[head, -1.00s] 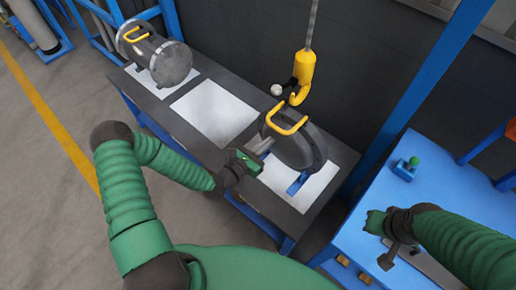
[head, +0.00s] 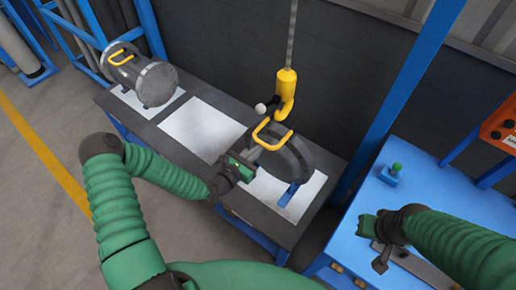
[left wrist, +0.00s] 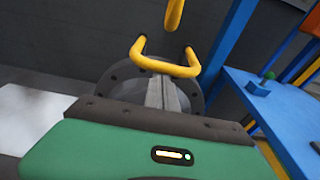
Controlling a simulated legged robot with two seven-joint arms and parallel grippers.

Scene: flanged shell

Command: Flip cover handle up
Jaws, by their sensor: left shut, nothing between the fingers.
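That gripper is shut and empty, close in front of the cover. In the left wrist view its grey fingers (left wrist: 163,97) reach just under the crossbar of the handle (left wrist: 165,66); I cannot tell if they touch. My right gripper (head: 368,224) is over the blue bench; its fingers are unclear.
A yellow hook (head: 286,90) hangs just behind the handle, with a pale ball beside it. A grey flanged shell (head: 143,78) lies at the table's far left. A bare white mat (head: 200,128) lies between. A blue bench (head: 428,190) with a green button stands right.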

